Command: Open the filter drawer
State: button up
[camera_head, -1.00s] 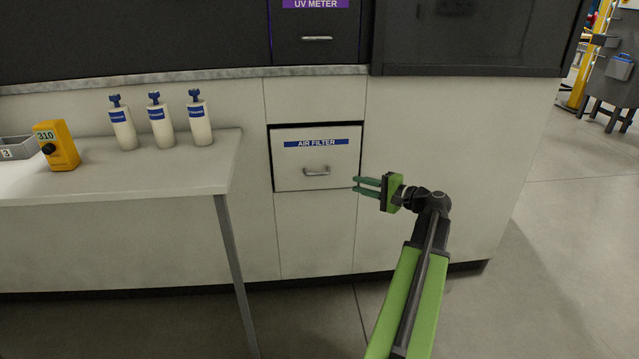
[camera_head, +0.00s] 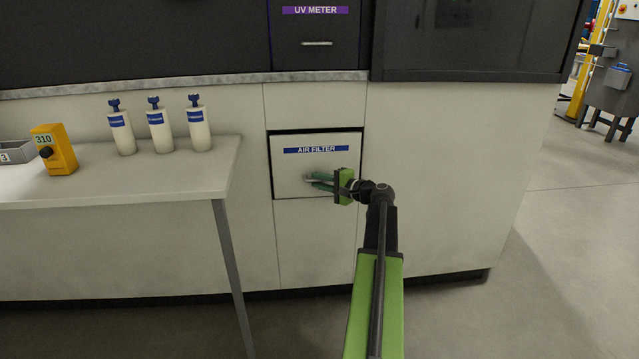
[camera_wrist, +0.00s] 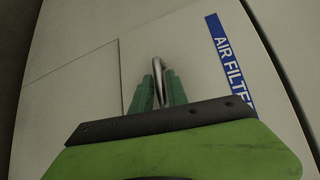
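The filter drawer (camera_head: 290,185) has a pale front with a blue "AIR FILTER" label (camera_head: 316,149), set in the white cabinet. A dark gap shows along its top and left edges. My gripper (camera_head: 318,181) is at the drawer's handle, coming from the right. In the wrist view, the metal handle (camera_wrist: 158,68) lies between the two green fingers (camera_wrist: 159,88), which are close on either side of it. I cannot tell whether they press on it. The label (camera_wrist: 230,62) shows to the right there. My gripper partly hides the handle in the head view.
A table (camera_head: 130,202) with several white bottles (camera_head: 160,132) and a yellow device (camera_head: 54,150) stands to the left. A dark UV METER drawer (camera_head: 316,28) is above. Open floor (camera_head: 560,250) lies to the right.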

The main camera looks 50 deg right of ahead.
grip_shut()
dwell(1.4)
